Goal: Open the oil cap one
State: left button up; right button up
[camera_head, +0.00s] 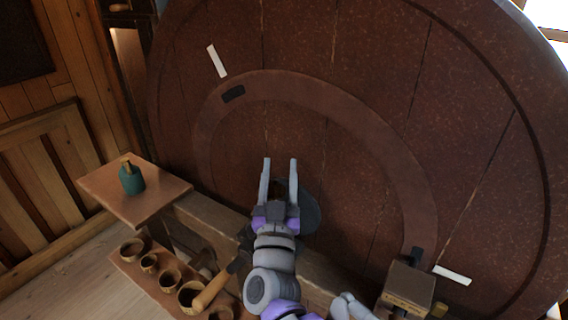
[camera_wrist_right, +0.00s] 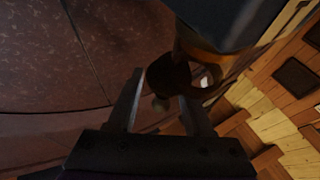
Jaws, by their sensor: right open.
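My right gripper (camera_head: 280,163) is open in front of the lower middle of the big reddish-brown wheel, its fingers pointing up and away. A dark rounded fitting (camera_head: 308,207) shows behind and beside it, partly hidden. In the right wrist view my right gripper (camera_wrist_right: 161,86) has its fingers apart, with a dark knob-like piece (camera_wrist_right: 167,73) in line with the gap. I cannot tell whether a finger touches it, or for sure whether it is an oil cap. A large dark body with a brass-coloured rim (camera_wrist_right: 205,50) is above.
A green bottle (camera_head: 131,181) stands on a small wooden table (camera_head: 105,190) at left. Several wooden bowls (camera_head: 150,263) stand on a low shelf. A wooden beam (camera_head: 215,218) runs below the wheel (camera_head: 330,55). A wooden block (camera_head: 408,285) is at lower right.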

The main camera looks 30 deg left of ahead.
jog(key=shift+s, duration=0.2)
jog(key=shift+c, duration=0.2)
grip_shut()
jog(key=shift+w+r+n+y, duration=0.1)
jog(key=shift+n+y, duration=0.2)
jog(key=shift+y, duration=0.3)
jog(key=shift+w+d+n+g+y+p, duration=0.1)
jog(key=shift+n+g+y+p, duration=0.4)
jog(key=shift+n+g+y, duration=0.45)
jog(key=n+g+y, duration=0.1)
jog(key=g+y, duration=0.1)
jog(key=y, duration=0.1)
jog(key=shift+w+n+g, duration=0.15)
jog(key=shift+n+g, duration=0.1)
jog(key=shift+g, duration=0.1)
jog(key=shift+w+n+g+y, duration=0.1)
jog(key=shift+n+g+y, duration=1.4)
jog(key=shift+g+y, duration=0.65)
jog(key=shift+g, duration=0.45)
